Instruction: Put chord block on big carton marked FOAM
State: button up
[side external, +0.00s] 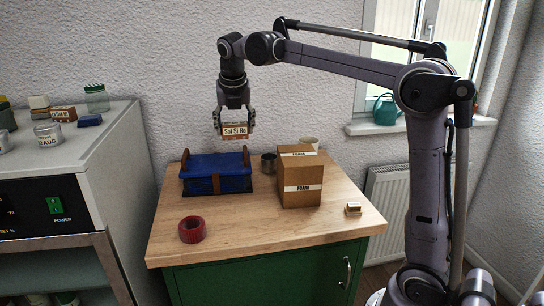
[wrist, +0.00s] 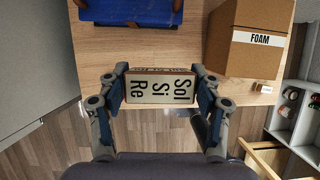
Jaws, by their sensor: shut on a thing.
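The chord block, a brown block with a pale label reading "Sol Si Re" (side external: 235,131), is held in the air above the blue box. It also shows in the wrist view (wrist: 158,89), between the two fingers. My gripper (side external: 235,128) is shut on the block from both sides; it also fills the lower wrist view (wrist: 158,92). The big carton marked FOAM (side external: 301,180) stands upright on the wooden table, right of and below the block. In the wrist view the carton (wrist: 249,37) is at the upper right, apart from my gripper.
A blue box with brown straps (side external: 215,173) sits left of the carton on the wooden table (side external: 245,235). A red tape roll (side external: 191,229) is in front. A dark metal cup (side external: 268,163) and a small pale block (side external: 353,208) flank the carton. A grey cabinet (side external: 70,160) stands left.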

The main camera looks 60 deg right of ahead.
notch_tip(320, 180, up, 6)
jog(key=shift+r, duration=0.25)
jog(key=s+d+m+g, duration=0.1)
jog(key=s+d+m, duration=0.3)
jog(key=s+d, duration=1.75)
send_over(299, 152)
jog(key=a, duration=0.1)
jog(key=shift+h, duration=0.4)
jog(key=f, duration=1.2)
jog(key=shift+s, duration=0.35)
jog(key=shift+w+a+f, duration=0.1)
jog(key=shift+f, duration=1.95)
jog(key=shift+f, duration=0.1)
